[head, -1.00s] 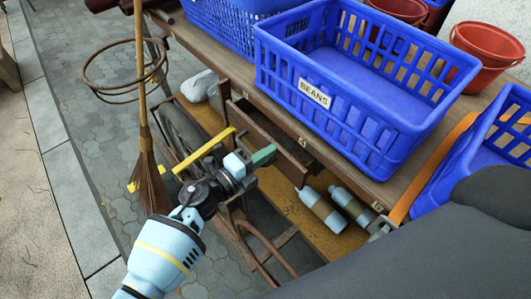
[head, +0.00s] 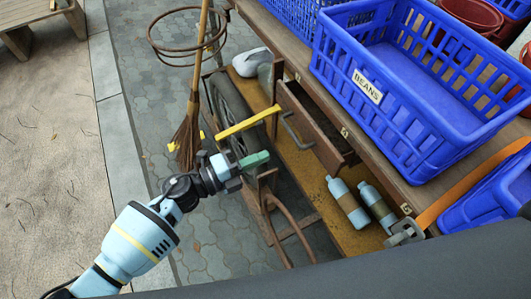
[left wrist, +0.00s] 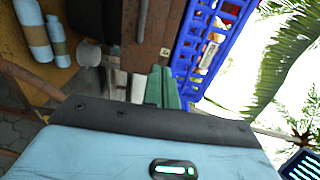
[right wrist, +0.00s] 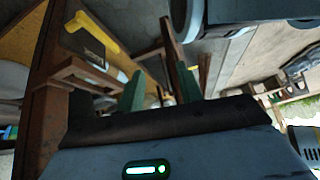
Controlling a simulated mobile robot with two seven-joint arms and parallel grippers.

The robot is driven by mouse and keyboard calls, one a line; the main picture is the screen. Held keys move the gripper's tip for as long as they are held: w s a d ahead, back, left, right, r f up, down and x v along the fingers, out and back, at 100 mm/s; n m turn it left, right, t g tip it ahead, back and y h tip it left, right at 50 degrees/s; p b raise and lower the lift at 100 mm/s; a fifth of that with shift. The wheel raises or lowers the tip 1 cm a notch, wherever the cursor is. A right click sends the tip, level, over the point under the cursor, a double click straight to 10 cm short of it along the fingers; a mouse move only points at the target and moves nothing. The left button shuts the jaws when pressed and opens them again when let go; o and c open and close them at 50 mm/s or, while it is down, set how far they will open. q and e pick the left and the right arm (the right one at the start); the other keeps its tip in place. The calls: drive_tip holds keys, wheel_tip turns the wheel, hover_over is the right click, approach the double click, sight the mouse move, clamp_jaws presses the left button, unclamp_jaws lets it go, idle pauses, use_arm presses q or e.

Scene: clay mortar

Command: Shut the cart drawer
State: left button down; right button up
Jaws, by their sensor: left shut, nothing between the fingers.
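The cart drawer (head: 322,130) is open under the wooden cart top (head: 395,185), and its hollow inside shows in the head view. A grey handle (head: 289,130) is on its dark brown front. My left gripper (head: 256,160) is shut and empty, to the left of and a little below the drawer front, apart from it in the picture. Its green fingertips show together in the left wrist view (left wrist: 163,88). My right gripper (right wrist: 160,92) is outside the head view. In the right wrist view its green fingers stand apart with nothing clearly between them.
A blue crate marked BEANS (head: 400,100) stands on the cart top. Two bottles (head: 348,203) lie on the lower shelf.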

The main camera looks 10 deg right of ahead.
drive_tip(key=shift+w, duration=0.1)
drive_tip(key=c, duration=0.4)
drive_tip(key=shift+w+d, duration=0.1)
clamp_jaws()
use_arm(q)
drive_tip(key=s+a+f+n+t+y, duration=0.4)
drive_tip(key=s+a+f+n+y, duration=0.25)
drive_tip(key=s+n, duration=0.4)
drive_tip(key=s+a+f+n+t+y, duration=0.3)
drive_tip(key=s+a+f+n+y, duration=0.35)
drive_tip(key=n, duration=0.65)
drive_tip(key=s+a+f+n+g, duration=0.1)
drive_tip(key=s+a+n+g, duration=0.1)
drive_tip(key=s, duration=0.5)
drive_tip(key=s+a+f+n+g+y, duration=0.1)
drive_tip(key=s+a+n+g, duration=0.1)
drive_tip(key=s+a, duration=0.3)
drive_tip(key=s+a+f+n+g+y, duration=0.1)
drive_tip(key=s+a+n+g, duration=0.1)
drive_tip(key=s, duration=0.7)
drive_tip(key=shift+a+f+n, duration=0.4)
drive_tip(key=shift+a+n, duration=0.15)
drive_tip(key=shift+a, duration=0.5)
use_arm(e)
drive_tip(key=shift+s, duration=0.25)
use_arm(q)
drive_tip(key=shift+s+a, duration=0.1)
drive_tip(key=shift+a, duration=0.05)
use_arm(e)
drive_tip(key=shift+a, duration=0.2)
